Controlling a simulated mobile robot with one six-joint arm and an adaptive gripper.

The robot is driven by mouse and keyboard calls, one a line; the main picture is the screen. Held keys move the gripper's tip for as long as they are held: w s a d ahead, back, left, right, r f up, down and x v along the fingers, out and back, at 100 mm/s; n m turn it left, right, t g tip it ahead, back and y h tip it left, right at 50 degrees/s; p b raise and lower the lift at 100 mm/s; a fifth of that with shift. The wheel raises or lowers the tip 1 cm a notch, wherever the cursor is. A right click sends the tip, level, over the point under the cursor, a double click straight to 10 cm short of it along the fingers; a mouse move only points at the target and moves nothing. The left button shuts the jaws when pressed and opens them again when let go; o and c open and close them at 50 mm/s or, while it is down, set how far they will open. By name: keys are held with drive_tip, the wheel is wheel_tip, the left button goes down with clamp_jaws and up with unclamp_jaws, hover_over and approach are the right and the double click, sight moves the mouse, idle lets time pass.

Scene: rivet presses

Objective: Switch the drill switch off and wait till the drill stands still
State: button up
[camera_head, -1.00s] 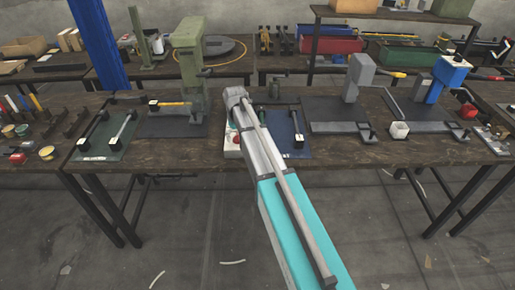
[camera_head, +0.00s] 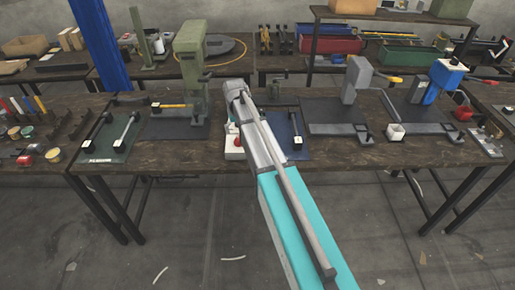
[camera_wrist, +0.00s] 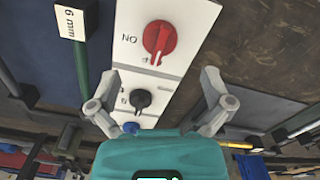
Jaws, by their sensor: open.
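A white switch panel (camera_wrist: 150,70) fills the middle of the wrist view. It bears a red rotary knob (camera_wrist: 160,38), a black knob (camera_wrist: 140,98) and a blue button (camera_wrist: 131,127). The lettering "ON" appears upside down beside the red knob. My gripper (camera_wrist: 160,86) is open and empty, its fingers spread either side of the panel's black knob in the picture. In the head view the panel (camera_head: 234,153) is partly hidden by my arm, and my fingers are hidden. A green column press (camera_head: 190,60), perhaps the drill, stands left of my arm; whether it turns I cannot tell.
A grey press (camera_head: 361,75) and a blue press (camera_head: 445,75) stand to the right on the wooden bench (camera_head: 350,153). A blue post (camera_head: 98,40) rises at the left.

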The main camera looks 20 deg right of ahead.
sight(238, 138)
wheel_tip(238, 138, up, 9)
drive_tip(key=p, duration=0.9)
drive_tip(key=s+d+r+m+p, duration=0.1)
drive_tip(key=s+r, duration=0.1)
drive_tip(key=s, duration=2.3)
drive_tip(key=shift+s, duration=0.2)
drive_tip(key=shift+s, duration=0.35)
idle(1.6)
